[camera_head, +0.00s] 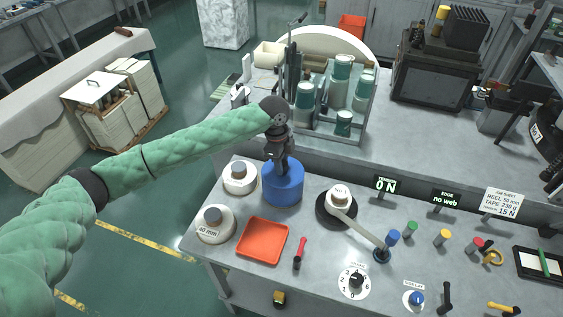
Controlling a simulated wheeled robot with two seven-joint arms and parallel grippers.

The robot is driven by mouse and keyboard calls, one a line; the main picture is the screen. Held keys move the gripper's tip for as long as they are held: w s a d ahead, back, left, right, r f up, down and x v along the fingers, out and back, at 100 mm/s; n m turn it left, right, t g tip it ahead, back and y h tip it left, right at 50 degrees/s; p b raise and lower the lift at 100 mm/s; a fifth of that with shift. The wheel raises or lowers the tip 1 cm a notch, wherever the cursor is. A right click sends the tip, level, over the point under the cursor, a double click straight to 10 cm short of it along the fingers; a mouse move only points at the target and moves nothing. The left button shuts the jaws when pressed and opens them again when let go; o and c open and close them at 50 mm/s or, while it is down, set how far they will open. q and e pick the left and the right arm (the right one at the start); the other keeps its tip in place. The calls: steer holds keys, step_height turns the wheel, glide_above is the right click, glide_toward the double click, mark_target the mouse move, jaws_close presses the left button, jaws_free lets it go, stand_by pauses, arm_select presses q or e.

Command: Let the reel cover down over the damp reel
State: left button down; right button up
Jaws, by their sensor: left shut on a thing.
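The blue round cover (283,186), which looks like the reel cover, is at the back left of the grey bench. My left gripper (283,160) comes from above and is shut on its top. The cover is upright; I cannot tell whether it rests on the bench or hangs just above it. No reel shows under it, so the damp reel may be hidden inside. My right gripper is not in view.
A red tray (263,242) lies in front of the cover. A rack of green-and-white spools (338,100) stands behind. Small coloured knobs are at right.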

arm_select(q)
steer(key=shift+s+a+f+b, duration=0.15)
steer(key=shift+f+b, duration=0.3)
steer(key=shift+f, duration=0.65)
stand_by(0.3)
steer(key=c, duration=0.6)
jaws_free()
steer(key=shift+o, duration=0.2)
stand_by(0.4)
